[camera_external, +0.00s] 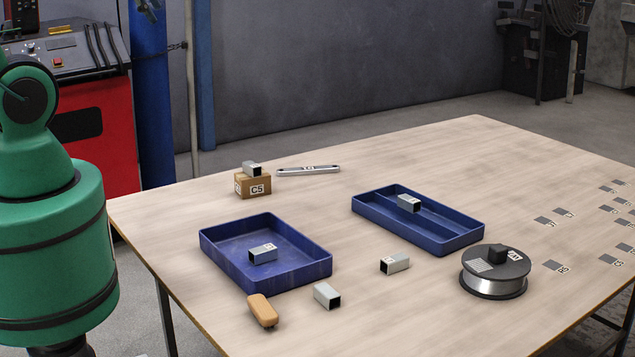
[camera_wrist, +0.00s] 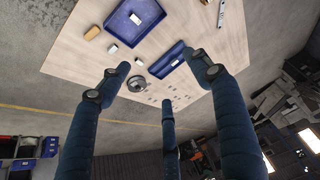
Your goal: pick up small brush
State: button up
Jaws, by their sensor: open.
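The small brush (camera_external: 262,310) appears to be the tan, rounded wooden piece near the table's front left edge; I cannot make out its bristles. It lies just in front of the left blue tray. In the wrist view the brush (camera_wrist: 92,33) shows small at the upper left, near the table edge. My gripper (camera_wrist: 160,70) has its three dark blue fingers spread, with nothing between them. It is well away from the brush, which lies beyond the left finger. In the external view the gripper is out of frame; only my green arm shows at the left.
The left blue tray (camera_external: 218,263) and right blue tray (camera_external: 455,243) each hold a metal bracket. Loose brackets (camera_external: 327,295) (camera_external: 395,264) lie near the brush and between the trays.

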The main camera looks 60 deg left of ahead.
jog(key=w+d+f+n+g, duration=0.1)
jog(key=w+d+f+n, duration=0.35)
jog(key=w+f, duration=0.2)
jog(key=n+g, duration=0.5)
jog(key=n, duration=0.7)
send_over(265, 303)
notch_tip(265, 303, down, 36)
jog(key=shift+f+m+p, duration=0.15)
jog(key=shift+m+p, duration=0.1)
jog(key=shift+p, duration=0.1)
jog(key=shift+f+b, duration=0.8)
jog(key=shift+f, duration=3.5)
